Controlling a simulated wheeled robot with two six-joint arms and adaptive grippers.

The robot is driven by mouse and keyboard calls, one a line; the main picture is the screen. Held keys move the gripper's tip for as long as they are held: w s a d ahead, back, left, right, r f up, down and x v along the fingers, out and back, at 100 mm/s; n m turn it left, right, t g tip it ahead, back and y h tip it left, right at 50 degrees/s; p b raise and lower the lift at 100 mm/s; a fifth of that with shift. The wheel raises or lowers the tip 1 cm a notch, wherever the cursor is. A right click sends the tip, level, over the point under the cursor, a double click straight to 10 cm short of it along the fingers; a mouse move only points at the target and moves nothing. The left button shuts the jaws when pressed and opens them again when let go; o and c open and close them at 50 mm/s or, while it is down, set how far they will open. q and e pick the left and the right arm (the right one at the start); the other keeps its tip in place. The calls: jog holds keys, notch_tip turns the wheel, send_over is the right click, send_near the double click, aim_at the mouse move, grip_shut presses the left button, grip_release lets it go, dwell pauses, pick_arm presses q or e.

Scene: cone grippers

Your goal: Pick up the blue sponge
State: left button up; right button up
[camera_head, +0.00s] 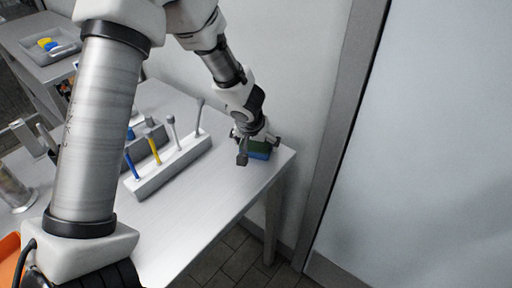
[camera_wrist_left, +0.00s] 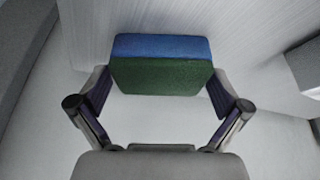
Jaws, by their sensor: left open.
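The blue sponge (camera_head: 258,155) has a green layer and lies near the right corner of the white table (camera_head: 215,190). In the left wrist view the sponge (camera_wrist_left: 160,47) shows its blue strip above and its green side nearer the camera. My left gripper (camera_head: 257,149) is at the sponge from above, and in the left wrist view its open fingers (camera_wrist_left: 160,95) stand to either side of the sponge's near part. I cannot tell whether the fingers touch it. My right gripper does not show clearly in any view.
A grey rack (camera_head: 170,168) with upright blue, yellow and grey tools stands left of the sponge. A wall is close behind the table. Another table at the upper left bears a grey tray (camera_head: 66,53) with yellow and blue items. An orange thing (camera_head: 9,262) shows at lower left.

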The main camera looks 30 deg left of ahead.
aim_at(256, 143)
pick_arm(q)
jog(key=c, duration=0.5)
jog(key=shift+r, duration=0.4)
notch_tip(256, 143, up, 3)
jog(key=shift+r+p, duration=0.1)
jog(key=shift+p, duration=0.75)
jog(key=s+d+b, duration=0.2)
jog(key=s, duration=0.1)
jog(key=s+d+b, duration=0.1)
jog(key=d+b, duration=0.1)
jog(key=shift+s+f, duration=0.25)
jog(key=shift+s, duration=0.1)
jog(key=shift+s+d+r+p, duration=0.25)
jog(key=shift+s+d, duration=0.8)
jog(key=shift+s, duration=0.2)
jog(key=shift+s+d+r+p, duration=0.25)
jog(key=shift+s+d, duration=0.8)
jog(key=shift+s, duration=0.2)
jog(key=shift+s+d+r+p, duration=0.25)
jog(key=shift+s+d, duration=0.8)
jog(key=shift+s, duration=0.2)
